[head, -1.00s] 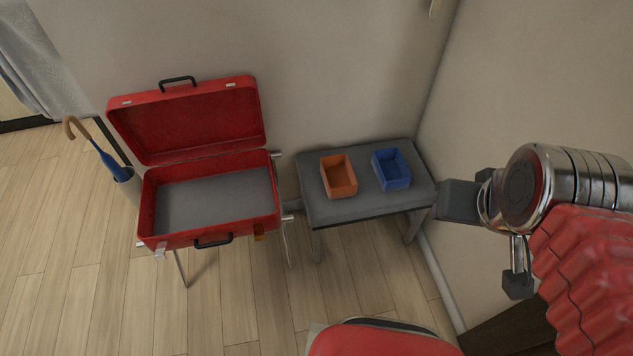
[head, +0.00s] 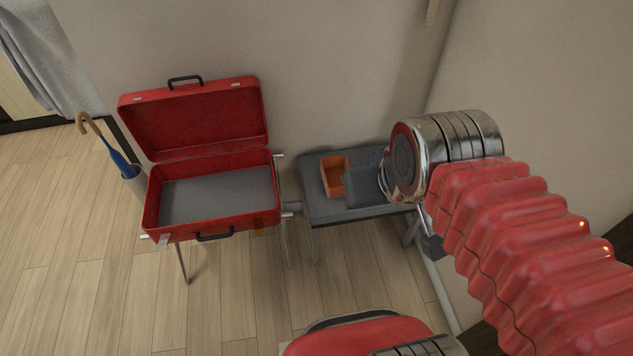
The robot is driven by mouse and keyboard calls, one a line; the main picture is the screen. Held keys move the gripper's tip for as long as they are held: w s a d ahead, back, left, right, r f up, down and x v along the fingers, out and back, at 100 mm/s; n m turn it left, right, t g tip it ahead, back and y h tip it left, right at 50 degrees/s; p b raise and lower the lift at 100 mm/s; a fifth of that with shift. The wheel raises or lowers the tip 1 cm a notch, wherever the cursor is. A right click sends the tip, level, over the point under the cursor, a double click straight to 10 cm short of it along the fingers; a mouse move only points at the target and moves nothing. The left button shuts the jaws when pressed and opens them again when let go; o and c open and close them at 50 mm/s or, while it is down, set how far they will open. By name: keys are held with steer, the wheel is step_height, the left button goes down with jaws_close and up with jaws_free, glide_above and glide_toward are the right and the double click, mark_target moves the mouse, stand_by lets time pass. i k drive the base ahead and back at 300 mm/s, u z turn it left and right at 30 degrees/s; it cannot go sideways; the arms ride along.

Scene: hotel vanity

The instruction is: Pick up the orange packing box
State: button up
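The orange packing box (head: 334,172) is an open-topped small box on the left part of the grey bench (head: 318,207).
An open red suitcase (head: 155,222) with a grey lining stands on a rack left of the bench. Walls rise behind and right of the bench. Wooden floor (head: 110,290) in front is clear.

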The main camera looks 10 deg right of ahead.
mark_target(331, 167)
steer(key=u, duration=0.5)
steer(key=i, duration=1)
steer(key=u, duration=0.05)
